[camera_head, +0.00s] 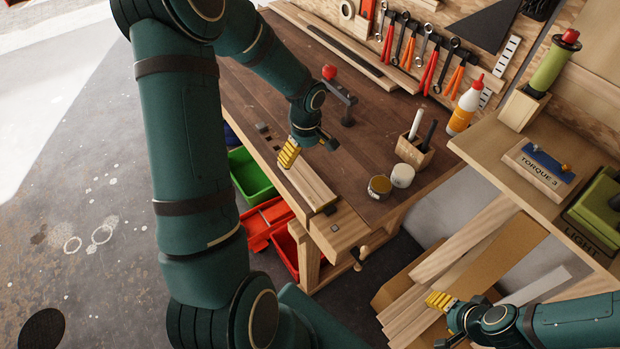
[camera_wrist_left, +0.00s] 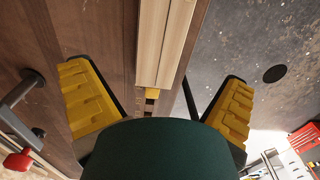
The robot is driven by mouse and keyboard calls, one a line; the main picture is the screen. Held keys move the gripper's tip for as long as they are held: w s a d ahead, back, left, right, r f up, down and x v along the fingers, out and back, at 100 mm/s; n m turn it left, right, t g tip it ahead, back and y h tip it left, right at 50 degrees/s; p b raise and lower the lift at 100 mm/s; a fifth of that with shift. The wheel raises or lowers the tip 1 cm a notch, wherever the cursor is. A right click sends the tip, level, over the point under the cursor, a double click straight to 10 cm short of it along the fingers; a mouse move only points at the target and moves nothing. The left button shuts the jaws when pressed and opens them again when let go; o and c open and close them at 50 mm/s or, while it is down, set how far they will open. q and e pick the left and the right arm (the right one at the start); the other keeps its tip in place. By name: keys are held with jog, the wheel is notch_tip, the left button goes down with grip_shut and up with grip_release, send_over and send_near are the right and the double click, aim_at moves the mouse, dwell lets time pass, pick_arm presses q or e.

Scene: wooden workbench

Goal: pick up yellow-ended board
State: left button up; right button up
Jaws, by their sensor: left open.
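The yellow-ended board (camera_head: 313,184) is a pale wooden board lying along the bench's left front edge, beside the vise. In the left wrist view the board (camera_wrist_left: 166,40) runs up the picture, and its small yellow end (camera_wrist_left: 152,93) shows just above my dark gripper body. My left gripper (camera_head: 307,152) is open and empty over the board's far end. In the left wrist view its yellow-padded fingers (camera_wrist_left: 155,85) stand wide apart on either side of the board, not touching it. My right gripper (camera_head: 438,321) is at lower right, its fingers apart and empty, away from the board.
A clamp with a red knob (camera_head: 329,72) stands on the bench behind my left gripper. A green bin (camera_head: 250,174) and red bins (camera_head: 268,222) sit below the edge. Mid-bench is clear.

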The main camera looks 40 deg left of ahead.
pick_arm(q)
send_over(306, 178)
notch_tip(306, 178, down, 5)
jog(key=shift+w+d, duration=0.1)
jog(key=shift+f, duration=2.7)
jog(key=c, duration=1.2)
